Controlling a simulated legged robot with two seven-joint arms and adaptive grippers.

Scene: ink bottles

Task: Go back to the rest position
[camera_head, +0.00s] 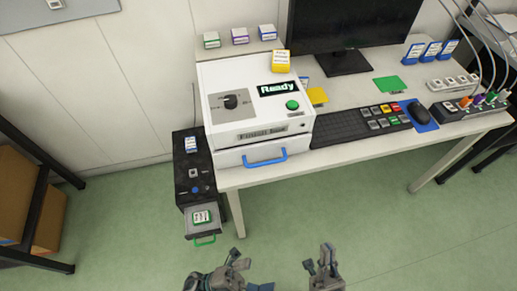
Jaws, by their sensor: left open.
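My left gripper (238,259) is at the bottom of the head view, open and with nothing seen in it. My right gripper (319,259) is to its right, pointing up in the picture; its finger gap is too small to judge. Both are over the green floor in front of the desk and apart from every object. The wrists and arms are mostly cut off by the bottom edge.
A white machine (225,83) showing "Ready" stands on the white desk (350,153). The floor (380,235) in front is clear.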

